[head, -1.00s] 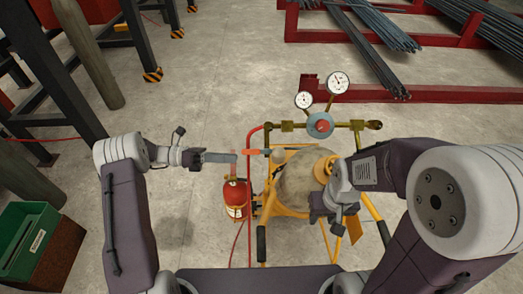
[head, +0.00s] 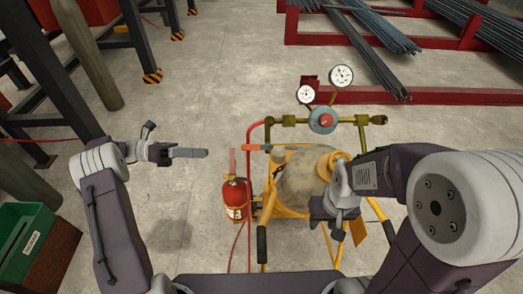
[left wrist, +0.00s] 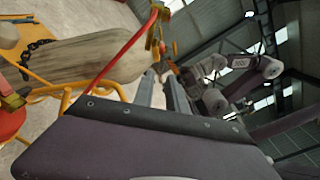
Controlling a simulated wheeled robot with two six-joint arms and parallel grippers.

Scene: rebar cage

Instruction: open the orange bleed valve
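The orange valve lever (head: 257,147) lies about level in the head view, at the left brass pipe of the manifold above the cart. My left gripper (head: 206,153) is to the left of it, apart from it, pointing right. In the left wrist view its two fingers (left wrist: 162,90) stand apart with nothing between them. My right gripper (head: 335,205) is at the cylinder on the cart, below a yellow-orange round fitting (head: 328,164); its fingertips are hard to make out.
A red fire extinguisher (head: 235,197) stands left of the cart (head: 275,205). Two dial gauges (head: 341,76) and a regulator with a red knob (head: 323,120) rise behind it. A red hose (head: 249,170) runs beside the lever.

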